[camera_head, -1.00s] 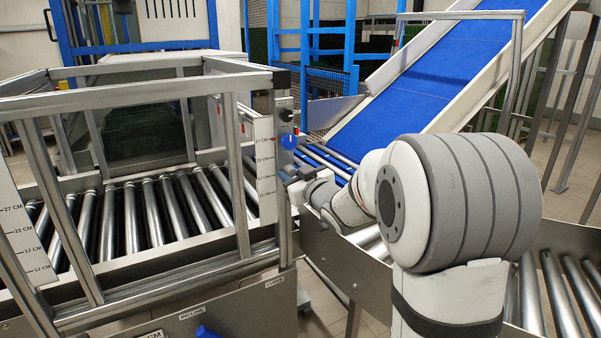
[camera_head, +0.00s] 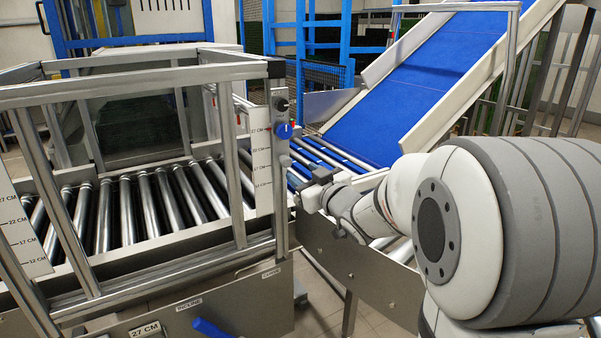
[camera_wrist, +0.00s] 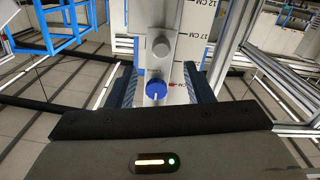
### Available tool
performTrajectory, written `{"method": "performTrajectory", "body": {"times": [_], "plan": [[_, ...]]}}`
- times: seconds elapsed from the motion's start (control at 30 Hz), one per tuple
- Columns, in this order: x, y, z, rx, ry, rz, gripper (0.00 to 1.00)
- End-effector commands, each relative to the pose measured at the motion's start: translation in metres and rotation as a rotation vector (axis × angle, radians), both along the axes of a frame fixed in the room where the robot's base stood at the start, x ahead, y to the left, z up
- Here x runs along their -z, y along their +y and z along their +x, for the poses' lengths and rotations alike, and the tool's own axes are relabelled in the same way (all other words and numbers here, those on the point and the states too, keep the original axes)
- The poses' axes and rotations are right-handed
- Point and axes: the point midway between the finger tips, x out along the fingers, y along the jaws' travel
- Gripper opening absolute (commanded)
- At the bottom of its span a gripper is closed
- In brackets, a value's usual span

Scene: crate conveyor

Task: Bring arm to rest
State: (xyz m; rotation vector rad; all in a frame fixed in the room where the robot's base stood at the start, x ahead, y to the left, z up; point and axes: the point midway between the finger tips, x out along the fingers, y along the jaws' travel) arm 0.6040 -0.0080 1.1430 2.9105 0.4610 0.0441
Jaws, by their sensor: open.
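My gripper (camera_head: 308,183) is at the end of my white and grey arm, right of the metal frame's front corner post. In the wrist view my gripper (camera_wrist: 157,88) has its two dark fingers apart, with nothing held between them. Past the fingertips is a control panel (camera_wrist: 176,25) with a blue knob (camera_wrist: 156,89) and a grey knob above it. The same blue knob (camera_head: 284,131) shows on the corner post in the head view. I cannot tell exactly how far the fingers are from the panel, but they look clear of it.
A metal frame (camera_head: 140,85) with height scales encloses a roller conveyor (camera_head: 130,212) at left. A blue inclined belt (camera_head: 420,85) rises at the back right. A metal side rail (camera_head: 360,262) runs below my arm. A blue lever (camera_head: 210,328) sticks out at the bottom.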

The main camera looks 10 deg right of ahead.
Motion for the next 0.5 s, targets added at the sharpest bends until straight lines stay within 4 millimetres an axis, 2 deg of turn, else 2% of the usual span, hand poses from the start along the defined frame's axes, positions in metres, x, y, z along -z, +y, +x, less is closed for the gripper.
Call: {"method": "performTrajectory", "body": {"times": [0.3,0.5], "plan": [[0.000,0.000,0.000,0.000,0.000,0.000,0.47],[0.011,-0.016,-0.017,0.157,0.154,-0.036,0.47]]}}
